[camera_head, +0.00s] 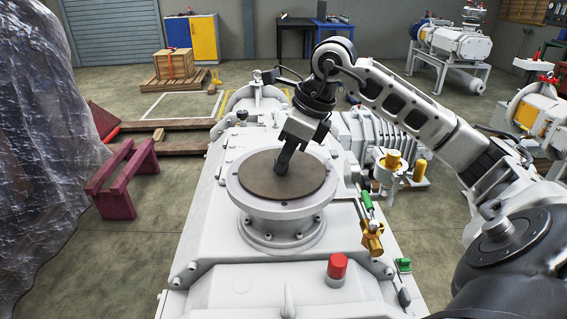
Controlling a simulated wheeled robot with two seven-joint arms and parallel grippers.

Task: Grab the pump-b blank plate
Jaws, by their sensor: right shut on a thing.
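The blank plate (265,184) is a round brown disc. It appears to lie flat on the white round flange (274,212) on top of the large white pump. My right arm comes in from the right, and my right gripper (283,168) points down at the plate's upper middle. Its dark fingers are shut on part of the plate there; the grip point itself is small and partly hidden by the fingers. My left gripper is not in view.
A red-capped fitting (337,267) and a brass valve with a green handle (370,225) stand on the pump near the flange. A maroon trestle (124,181) and plastic sheeting (45,150) are at left. Open floor lies behind, around a wooden crate (174,64).

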